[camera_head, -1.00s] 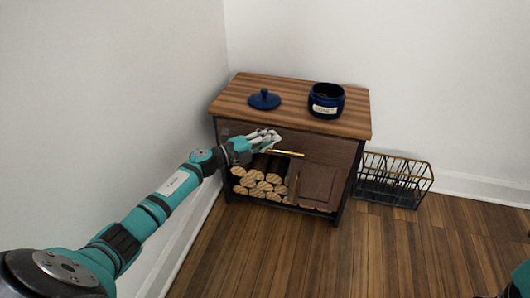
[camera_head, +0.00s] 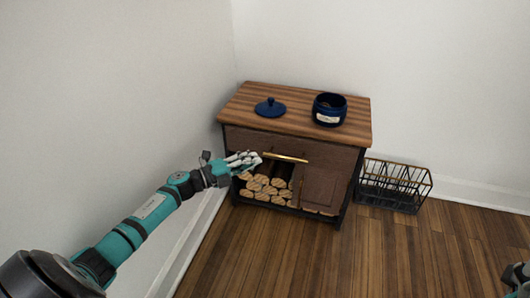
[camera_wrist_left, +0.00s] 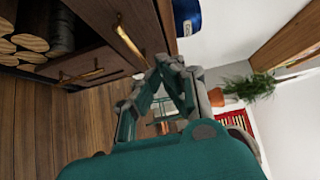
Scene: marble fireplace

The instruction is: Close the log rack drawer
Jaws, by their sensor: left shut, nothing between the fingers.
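The log rack is a wooden cabinet with a striped wood top (camera_head: 232,104) and dark legs. Its drawer (camera_head: 325,153) is the brown front just under the top, with a brass handle (camera_head: 285,157). The drawer front looks about flush with the cabinet, though any small gap is hard to tell. My left gripper (camera_head: 257,160) is shut and empty, in front of the drawer's left part, left of the handle. In the left wrist view my shut fingers (camera_wrist_left: 165,62) show near the drawer front (camera_wrist_left: 105,15) and its handle (camera_wrist_left: 130,42); contact cannot be told.
Cut logs (camera_head: 262,187) lie below the drawer, beside a small panelled door (camera_head: 322,187). A blue lid (camera_head: 270,108) and an open blue jar (camera_head: 329,110) stand on top. A black wire basket (camera_head: 395,190) is at right. The wall is close at left; the front floor is clear.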

